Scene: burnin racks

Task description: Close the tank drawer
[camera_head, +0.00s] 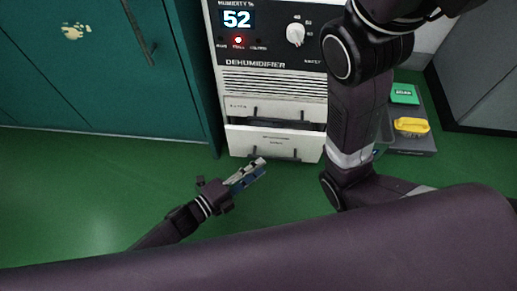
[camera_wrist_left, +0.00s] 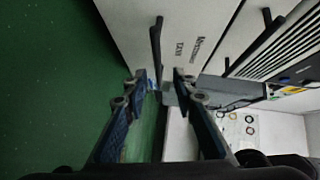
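The white tank drawer (camera_head: 272,145) is the lowest front of the dehumidifier (camera_head: 268,82). It stands out a little from the body, with a dark gap along its top edge. Its dark handle (camera_head: 272,155) is low on the front. In the left wrist view the drawer front (camera_wrist_left: 185,22) carries lettering, and its handle (camera_wrist_left: 156,45) stands up beyond the fingers. My left gripper (camera_head: 254,172) is just in front of the drawer, low over the floor. Its fingers (camera_wrist_left: 160,82) are apart with nothing gripped between them. My right gripper is out of view.
Another front with a handle (camera_head: 270,112) is above the drawer. A teal cabinet (camera_head: 95,65) stands at left. At right, a green box (camera_head: 404,93) and a yellow object (camera_head: 411,126) sit on a dark grey unit (camera_head: 420,146). Green floor (camera_head: 95,180) is clear at left.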

